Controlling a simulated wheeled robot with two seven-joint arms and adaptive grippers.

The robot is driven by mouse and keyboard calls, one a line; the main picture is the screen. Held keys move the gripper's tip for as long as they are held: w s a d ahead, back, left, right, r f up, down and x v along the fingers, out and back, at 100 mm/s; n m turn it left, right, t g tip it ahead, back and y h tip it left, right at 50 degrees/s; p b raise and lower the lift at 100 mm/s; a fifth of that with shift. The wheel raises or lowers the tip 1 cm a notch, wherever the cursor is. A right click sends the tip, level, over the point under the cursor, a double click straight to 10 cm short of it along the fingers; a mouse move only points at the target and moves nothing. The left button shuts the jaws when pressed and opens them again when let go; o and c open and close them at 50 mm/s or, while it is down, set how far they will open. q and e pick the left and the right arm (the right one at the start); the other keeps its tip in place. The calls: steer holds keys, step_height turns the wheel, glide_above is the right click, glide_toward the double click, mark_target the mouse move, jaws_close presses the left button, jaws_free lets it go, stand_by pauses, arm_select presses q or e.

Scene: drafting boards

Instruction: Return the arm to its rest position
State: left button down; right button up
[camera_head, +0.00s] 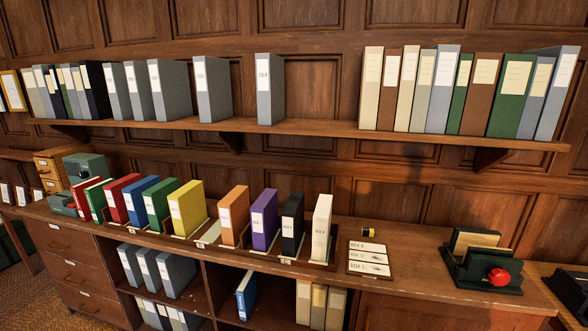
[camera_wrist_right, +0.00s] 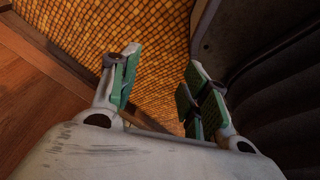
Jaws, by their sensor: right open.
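My right gripper (camera_wrist_right: 160,75) shows in the right wrist view with its two green-padded fingers spread apart. Nothing is between the fingers. It hangs over a patterned orange-brown floor (camera_wrist_right: 165,30), with a dark ridged surface close by on the right. Neither of my grippers shows in the head view. My left gripper is in no view.
A wooden counter (camera_head: 420,262) bears a row of coloured binders, a card with labelled lines (camera_head: 369,258) and a dark holder with a red knob (camera_head: 498,276). A wall shelf (camera_head: 320,127) above holds more binders. Wood (camera_wrist_right: 30,65) lies left of the gripper.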

steer(key=s+a+f+m+g, duration=0.1)
steer(key=s+g, duration=0.1)
steer(key=s, duration=0.7)
steer(key=shift+s+a+f+m, duration=0.25)
steer(key=shift+a+f+m, duration=0.05)
steer(key=shift+a+m, duration=0.1)
